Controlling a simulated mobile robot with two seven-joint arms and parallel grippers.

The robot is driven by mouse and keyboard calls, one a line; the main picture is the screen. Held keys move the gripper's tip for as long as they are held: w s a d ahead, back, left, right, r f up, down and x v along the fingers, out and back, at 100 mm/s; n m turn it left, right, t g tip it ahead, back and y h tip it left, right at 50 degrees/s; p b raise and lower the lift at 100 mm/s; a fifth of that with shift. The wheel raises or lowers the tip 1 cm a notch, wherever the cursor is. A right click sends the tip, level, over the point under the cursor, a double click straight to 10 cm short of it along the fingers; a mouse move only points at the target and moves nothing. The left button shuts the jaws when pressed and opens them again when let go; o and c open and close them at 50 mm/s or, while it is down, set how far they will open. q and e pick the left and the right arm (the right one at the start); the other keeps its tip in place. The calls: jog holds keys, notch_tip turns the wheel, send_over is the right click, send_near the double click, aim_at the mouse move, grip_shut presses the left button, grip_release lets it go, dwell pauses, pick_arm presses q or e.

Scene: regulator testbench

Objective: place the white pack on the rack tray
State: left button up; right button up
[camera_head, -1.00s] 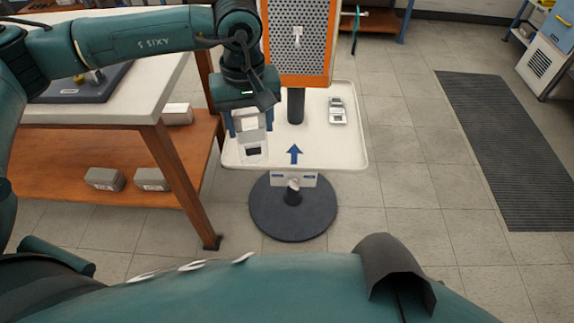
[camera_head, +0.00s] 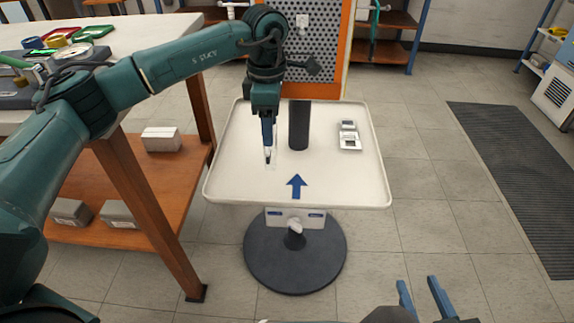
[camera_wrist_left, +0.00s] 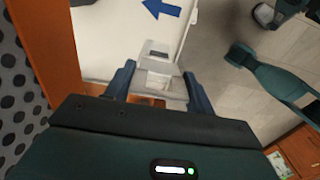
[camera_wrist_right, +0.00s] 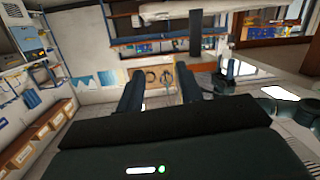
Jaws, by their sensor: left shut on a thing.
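My left gripper (camera_head: 268,150) is over the left part of the rack tray (camera_head: 335,185), pointing down. It is shut on the white pack (camera_wrist_left: 158,66), which shows between its fingers in the left wrist view. In the head view the pack is mostly hidden by the fingers, and I cannot tell whether it touches the tray. The tray is a pale, raised-rim tray with a blue arrow (camera_head: 296,187) near its front edge. My right gripper (camera_head: 425,295) is open and empty, low at the front, right of the stand; its spread fingers also show in the right wrist view (camera_wrist_right: 160,90).
A similar white and grey pack (camera_head: 348,136) lies on the tray's right side. The tray's front middle is clear.

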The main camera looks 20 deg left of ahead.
aim_at(270, 155)
pick_arm(q)
notch_tip(270, 155, down, 8)
jog(key=shift+s+r+b, duration=0.1)
jog(key=shift+s+b, duration=0.05)
jog(key=shift+b, duration=0.7)
jog(key=shift+f, duration=0.4)
pick_arm(e)
jog(key=shift+a+r+n+t+y, duration=0.1)
jog(key=shift+a+n+t+y, duration=0.3)
jog(key=shift+t, duration=0.3)
pick_arm(q)
jog(key=shift+f, duration=0.1)
jog(key=o, duration=1.2)
jog(key=shift+o, duration=0.2)
notch_tip(270, 155, up, 12)
jog(key=p, duration=0.2)
jog(key=shift+p, duration=0.4)
pick_arm(e)
jog(key=shift+s+d+m+g+h, duration=0.2)
jog(key=shift+d+m+g+h, duration=0.3)
jog(key=shift+g, duration=0.5)
